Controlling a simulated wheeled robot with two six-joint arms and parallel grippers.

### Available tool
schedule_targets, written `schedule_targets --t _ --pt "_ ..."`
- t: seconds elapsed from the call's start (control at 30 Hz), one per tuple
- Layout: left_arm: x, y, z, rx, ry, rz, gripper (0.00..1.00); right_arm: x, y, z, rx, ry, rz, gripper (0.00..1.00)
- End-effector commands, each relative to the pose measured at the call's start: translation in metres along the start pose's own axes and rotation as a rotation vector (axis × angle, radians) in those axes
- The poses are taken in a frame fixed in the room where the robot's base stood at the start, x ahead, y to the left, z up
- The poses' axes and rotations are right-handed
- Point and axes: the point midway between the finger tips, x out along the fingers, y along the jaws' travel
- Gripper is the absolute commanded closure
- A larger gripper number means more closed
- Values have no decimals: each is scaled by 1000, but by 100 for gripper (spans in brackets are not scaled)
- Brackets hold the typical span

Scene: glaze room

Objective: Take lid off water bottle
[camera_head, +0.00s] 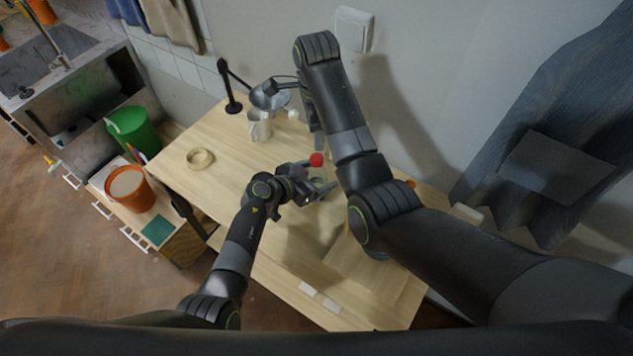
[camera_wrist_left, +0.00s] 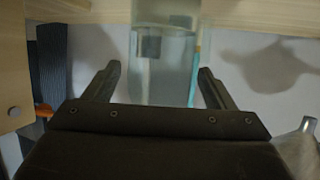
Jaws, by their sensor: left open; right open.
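The water bottle (camera_wrist_left: 163,60) is clear with water in it. In the left wrist view it stands between the two spread fingers of my left gripper (camera_wrist_left: 159,72); I cannot tell whether either finger touches it. In the head view its round red lid (camera_head: 317,159) shows just above my left gripper (camera_head: 316,183), which is open, and the bottle body is mostly hidden there. My right gripper (camera_head: 313,118) is open and points down above the table's back part, behind the lid in the picture. Its fingers are partly hidden by my right arm.
The wooden table (camera_head: 215,195) has a pale ring (camera_head: 200,158), a black stand (camera_head: 232,104) and a light mug (camera_head: 260,130) at its back left. An orange bucket (camera_head: 128,188) and a green bin (camera_head: 132,133) stand off its left side.

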Motion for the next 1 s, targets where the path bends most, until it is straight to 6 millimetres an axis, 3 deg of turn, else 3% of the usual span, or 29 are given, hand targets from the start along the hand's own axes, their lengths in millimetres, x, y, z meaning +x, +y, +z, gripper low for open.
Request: schedule_targets --t 0.23,0.6,1.0 --pt "16 1 0 -1 -1 1 22 0 0 0 0 0 0 54" --pt "18 0 0 0 -1 -1 22 0 0 0 0 0 0 54" --pt "18 0 0 0 -1 -1 73 0 0 0 0 0 0 54"
